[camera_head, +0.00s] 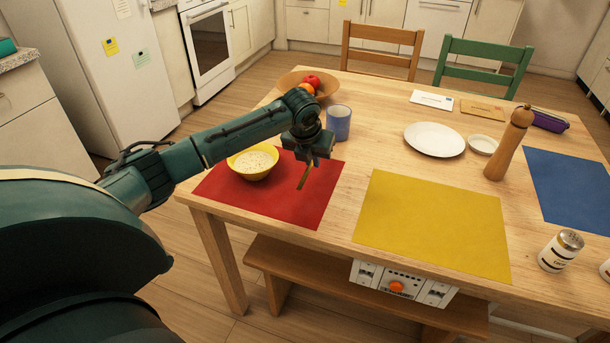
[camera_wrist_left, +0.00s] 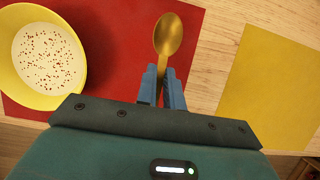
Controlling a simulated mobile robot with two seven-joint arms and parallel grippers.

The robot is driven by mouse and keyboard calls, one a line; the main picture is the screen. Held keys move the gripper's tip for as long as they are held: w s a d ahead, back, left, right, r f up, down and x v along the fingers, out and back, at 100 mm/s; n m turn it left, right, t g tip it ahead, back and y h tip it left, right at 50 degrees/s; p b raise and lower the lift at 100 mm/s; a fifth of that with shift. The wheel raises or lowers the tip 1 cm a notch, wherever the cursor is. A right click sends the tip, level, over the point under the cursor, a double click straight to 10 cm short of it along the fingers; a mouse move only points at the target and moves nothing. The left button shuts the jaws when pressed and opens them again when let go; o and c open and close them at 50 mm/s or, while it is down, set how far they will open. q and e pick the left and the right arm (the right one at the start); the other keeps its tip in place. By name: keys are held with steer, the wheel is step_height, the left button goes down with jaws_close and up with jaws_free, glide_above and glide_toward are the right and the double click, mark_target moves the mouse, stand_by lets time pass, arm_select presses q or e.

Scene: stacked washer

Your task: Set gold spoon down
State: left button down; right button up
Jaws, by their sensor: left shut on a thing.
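The gold spoon (camera_wrist_left: 168,36) is held by its handle between the blue fingers of my left gripper (camera_wrist_left: 162,88), with its bowl pointing away from the wrist. In the head view the gripper (camera_head: 306,160) is over the red placemat (camera_head: 290,205), and a thin part of the spoon (camera_head: 304,177) hangs below it. I cannot tell whether the spoon touches the mat. A yellow bowl (camera_head: 252,172) of speckled white food stands on the mat to the left of the gripper; it also shows in the left wrist view (camera_wrist_left: 72,95). My right gripper is not in view.
A blue mug (camera_head: 339,124) stands just behind the gripper, near a wooden fruit bowl (camera_head: 292,82). A bare yellow placemat (camera_head: 435,225) lies to the right. A white plate (camera_head: 434,139), a small dish (camera_head: 483,145) and a pepper mill (camera_head: 510,145) stand farther right.

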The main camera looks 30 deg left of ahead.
mark_target(313, 181)
arm_select(q)
step_height(313, 181, down, 5)
steer(key=shift+f, duration=0.2)
steer(key=c, duration=1.5)
jaws_free()
steer(key=shift+r, duration=0.1)
steer(key=p+v, duration=0.1)
steer(key=v, duration=1)
steer(key=shift+s, duration=0.1)
steer(key=shift+s+d+r, duration=0.1)
steer(key=shift+s+r, duration=0.1)
steer(key=shift+r, duration=0.2)
